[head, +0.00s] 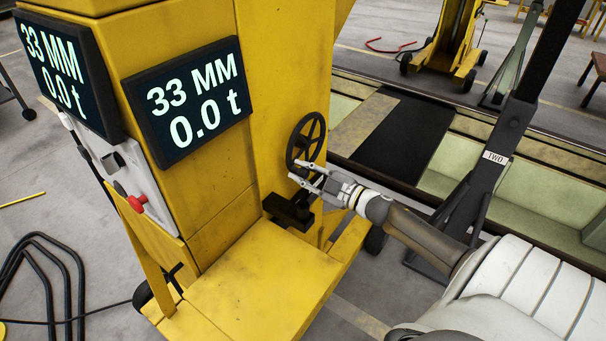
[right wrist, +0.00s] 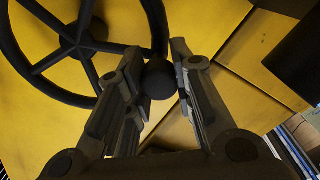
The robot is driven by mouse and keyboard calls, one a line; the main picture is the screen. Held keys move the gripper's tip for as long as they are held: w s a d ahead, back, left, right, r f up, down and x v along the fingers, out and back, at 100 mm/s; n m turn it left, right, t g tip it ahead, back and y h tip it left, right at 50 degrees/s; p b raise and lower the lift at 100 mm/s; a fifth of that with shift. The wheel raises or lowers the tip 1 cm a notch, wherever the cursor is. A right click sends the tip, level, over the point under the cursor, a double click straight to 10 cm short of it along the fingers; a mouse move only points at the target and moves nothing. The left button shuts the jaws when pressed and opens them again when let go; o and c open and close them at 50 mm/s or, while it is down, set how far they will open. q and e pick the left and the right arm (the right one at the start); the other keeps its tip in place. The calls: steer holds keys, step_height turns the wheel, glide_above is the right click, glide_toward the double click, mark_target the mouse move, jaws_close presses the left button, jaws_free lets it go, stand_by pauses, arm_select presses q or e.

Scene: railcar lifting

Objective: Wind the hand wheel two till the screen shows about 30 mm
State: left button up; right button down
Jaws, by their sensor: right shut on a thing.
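The black spoked hand wheel (head: 306,140) is on the side of the yellow lifting jack (head: 262,268). It also shows in the right wrist view (right wrist: 72,50). My right gripper (head: 306,178) is at the wheel's lower rim, and in the right wrist view its fingers are shut on the wheel's dark round handle knob (right wrist: 159,80). The front screen (head: 193,100) reads 33 MM and 0.0 t. A second screen (head: 62,75) on the left face shows the same. My left gripper is not in view.
A red knob (head: 137,203) sits on a control panel on the left face. A dark bracket (head: 290,210) juts out below the wheel. A dark post labelled TWO (head: 495,157) stands to the right.

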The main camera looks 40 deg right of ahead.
steer(key=w+d+f+n+b, duration=0.1)
steer(key=d+f+n+b, duration=0.3)
steer(key=n+b, duration=0.5)
steer(key=shift+w+d+f+n+b, duration=0.2)
steer(key=shift+d+f+n+b, duration=0.2)
steer(key=shift+f+n, duration=0.35)
steer(key=shift+f, duration=0.1)
steer(key=c, duration=1.2)
jaws_free()
steer(key=shift+c, duration=0.2)
steer(key=v, duration=1.2)
